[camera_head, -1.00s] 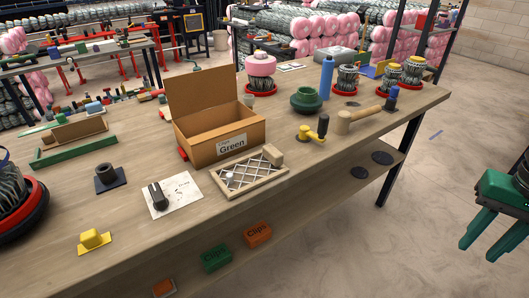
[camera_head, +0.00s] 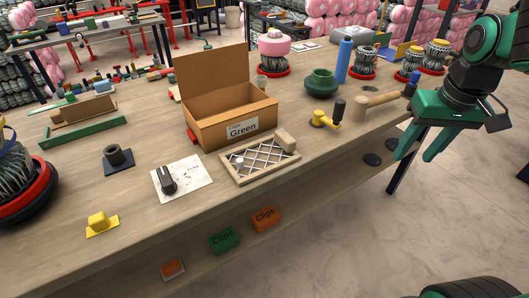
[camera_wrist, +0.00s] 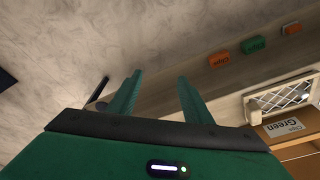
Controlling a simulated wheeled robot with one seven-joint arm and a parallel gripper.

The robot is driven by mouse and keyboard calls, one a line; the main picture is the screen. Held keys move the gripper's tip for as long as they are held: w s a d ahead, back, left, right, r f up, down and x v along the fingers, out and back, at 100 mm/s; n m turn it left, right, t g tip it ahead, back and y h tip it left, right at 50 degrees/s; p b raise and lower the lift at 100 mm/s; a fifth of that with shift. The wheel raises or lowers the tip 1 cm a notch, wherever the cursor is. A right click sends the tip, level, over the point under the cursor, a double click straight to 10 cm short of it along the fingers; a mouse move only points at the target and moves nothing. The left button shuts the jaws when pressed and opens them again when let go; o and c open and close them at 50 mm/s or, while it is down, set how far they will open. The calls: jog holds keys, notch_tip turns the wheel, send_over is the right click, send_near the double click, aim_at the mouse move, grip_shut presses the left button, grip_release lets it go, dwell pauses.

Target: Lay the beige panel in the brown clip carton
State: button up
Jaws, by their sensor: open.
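The beige panel (camera_head: 235,181), a flat tray-like frame with a pale lattice and a beige block at its right corner, lies on the workbench in front of the carton. It also shows upside down at the right of the wrist view (camera_wrist: 262,104). The brown clip carton (camera_head: 204,132), labelled "Clips Green", stands open behind the panel with its lid raised; its floor is partly hidden by the front wall. Its labelled wall shows in the wrist view (camera_wrist: 265,134). My green gripper (camera_head: 410,174) is open and empty, off the bench's right front edge, well apart from both.
A yellow-and-black tool (camera_head: 327,117) and a wooden mallet (camera_head: 366,104) lie right of the carton. A white card with a black knob (camera_head: 180,183) lies left of the panel. Orange and green clip boxes (camera_head: 224,240) sit on the shelf below.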

jog(key=w+a+r+n+t+y, duration=0.15)
jog(key=w+a+n, duration=0.35)
jog(key=a, duration=0.6)
jog(key=n+y, duration=0.1)
jog(key=n, duration=0.1)
send_near(286, 135)
jog(key=shift+x, duration=4.35)
grip_shut()
